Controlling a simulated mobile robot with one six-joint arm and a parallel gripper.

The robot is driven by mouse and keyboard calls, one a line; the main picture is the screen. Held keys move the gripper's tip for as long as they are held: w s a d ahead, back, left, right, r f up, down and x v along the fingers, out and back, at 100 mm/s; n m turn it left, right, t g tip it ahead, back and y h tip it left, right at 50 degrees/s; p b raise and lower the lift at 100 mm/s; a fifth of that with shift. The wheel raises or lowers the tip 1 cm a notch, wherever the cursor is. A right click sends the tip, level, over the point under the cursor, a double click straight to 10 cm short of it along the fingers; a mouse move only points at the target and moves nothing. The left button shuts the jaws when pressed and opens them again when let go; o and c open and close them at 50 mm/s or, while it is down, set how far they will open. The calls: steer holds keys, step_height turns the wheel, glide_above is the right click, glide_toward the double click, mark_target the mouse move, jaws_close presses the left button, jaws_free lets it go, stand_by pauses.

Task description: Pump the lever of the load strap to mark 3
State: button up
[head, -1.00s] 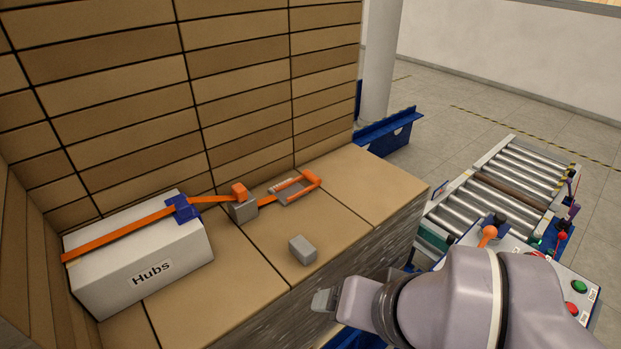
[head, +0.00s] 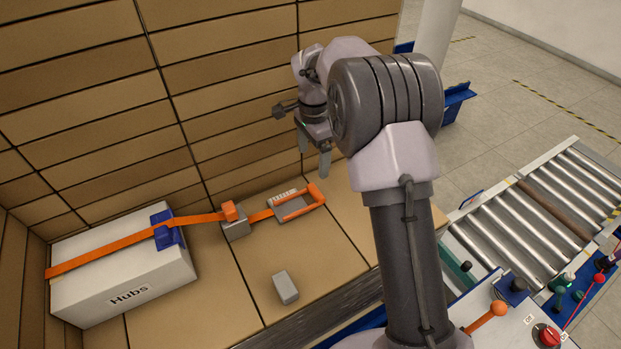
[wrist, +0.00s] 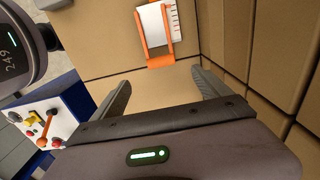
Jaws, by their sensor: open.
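The load strap (head: 110,244) is an orange band over a white box labelled Hubs (head: 125,285). It runs right to a grey buckle block with an orange top (head: 232,218) and on to the ratchet with a U-shaped orange lever (head: 312,203), lying low on the cardboard top. A pale scale plate with marks (head: 284,196) sits beside the lever; its figures are too small to read. In the wrist view the lever (wrist: 160,62) and scale show beyond the fingers. My gripper (head: 314,160) is open and empty, above and right of the lever, apart from it.
A loose grey block (head: 286,288) lies on the cardboard surface in front of the ratchet. A wall of stacked cartons (head: 215,90) rises close behind. A roller conveyor (head: 530,220) and a control panel with an orange-knobbed lever (head: 498,308) stand at the right.

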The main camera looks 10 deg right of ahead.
mark_target(313, 193)
step_height(313, 193, down, 14)
steer(key=b, duration=0.3)
steer(key=shift+f, duration=0.2)
steer(key=shift+r, duration=0.1)
jaws_close()
